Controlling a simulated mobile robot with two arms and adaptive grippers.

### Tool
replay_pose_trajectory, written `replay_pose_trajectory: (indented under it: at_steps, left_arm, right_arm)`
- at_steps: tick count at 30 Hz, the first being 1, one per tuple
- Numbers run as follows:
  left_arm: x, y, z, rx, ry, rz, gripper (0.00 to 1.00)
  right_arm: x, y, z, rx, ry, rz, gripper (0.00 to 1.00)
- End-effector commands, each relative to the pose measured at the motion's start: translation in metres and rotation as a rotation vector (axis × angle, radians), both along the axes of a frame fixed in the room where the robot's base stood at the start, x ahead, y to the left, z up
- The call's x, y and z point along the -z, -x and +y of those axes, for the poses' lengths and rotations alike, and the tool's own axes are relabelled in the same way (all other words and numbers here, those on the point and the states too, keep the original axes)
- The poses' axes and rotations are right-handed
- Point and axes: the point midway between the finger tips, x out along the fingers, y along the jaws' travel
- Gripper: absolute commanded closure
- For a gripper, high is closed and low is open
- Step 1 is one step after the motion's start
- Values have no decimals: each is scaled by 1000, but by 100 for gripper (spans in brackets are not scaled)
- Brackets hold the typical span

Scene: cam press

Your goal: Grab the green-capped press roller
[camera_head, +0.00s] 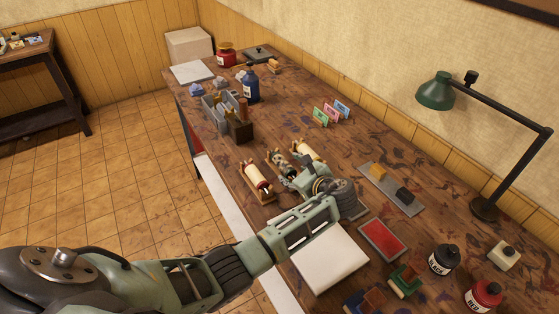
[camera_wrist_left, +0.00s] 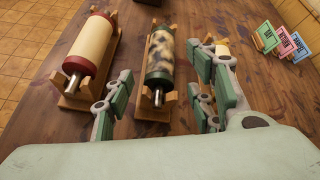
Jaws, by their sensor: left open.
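The green-capped press roller (camera_wrist_left: 160,58) has a cream barrel blotched with dark marks and lies on a wooden cradle. In the head view this roller (camera_head: 275,157) sits in the middle of three, partly hidden by my gripper. My left gripper (camera_wrist_left: 160,105) is open, with one finger on each side of the roller's near metal shaft end. The fingers appear apart from the roller; I cannot tell their height over it. In the head view my left gripper (camera_head: 287,173) reaches in from the near side. My right gripper is not in view.
A red-capped cream roller (camera_wrist_left: 92,45) on its cradle (camera_head: 258,192) stands close on the left. A third roller (camera_head: 309,152) is close on the right, mostly hidden behind a finger in the wrist view. Colored cards (camera_head: 331,112) stand farther back. A white sheet (camera_head: 328,262) lies under my arm.

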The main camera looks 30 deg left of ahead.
Motion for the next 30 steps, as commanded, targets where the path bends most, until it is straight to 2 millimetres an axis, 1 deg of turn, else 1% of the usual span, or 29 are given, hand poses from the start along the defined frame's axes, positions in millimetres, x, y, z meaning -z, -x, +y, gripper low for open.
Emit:
replay_pose_trajectory:
  at_steps: [1,6,12,15,19,25,26,30]
  left_arm:
    - [2,-3,5,-2,-2,0,49]
    - [8,-12,20,-2,-3,1,49]
    - [15,-26,44,-3,-2,1,49]
    - [24,-32,52,-2,-1,2,49]
    - [27,-36,56,-1,1,-1,49]
    - [28,-36,57,-1,1,-1,49]
    - [28,-36,57,-1,1,-1,50]
    - [28,-36,57,0,0,-1,62]
  right_arm:
    - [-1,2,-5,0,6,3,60]
    - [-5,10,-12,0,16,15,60]
    - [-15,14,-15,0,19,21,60]
    - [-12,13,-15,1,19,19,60]
    - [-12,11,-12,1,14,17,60]
    - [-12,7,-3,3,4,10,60]
    - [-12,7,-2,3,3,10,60]
    - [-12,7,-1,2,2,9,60]
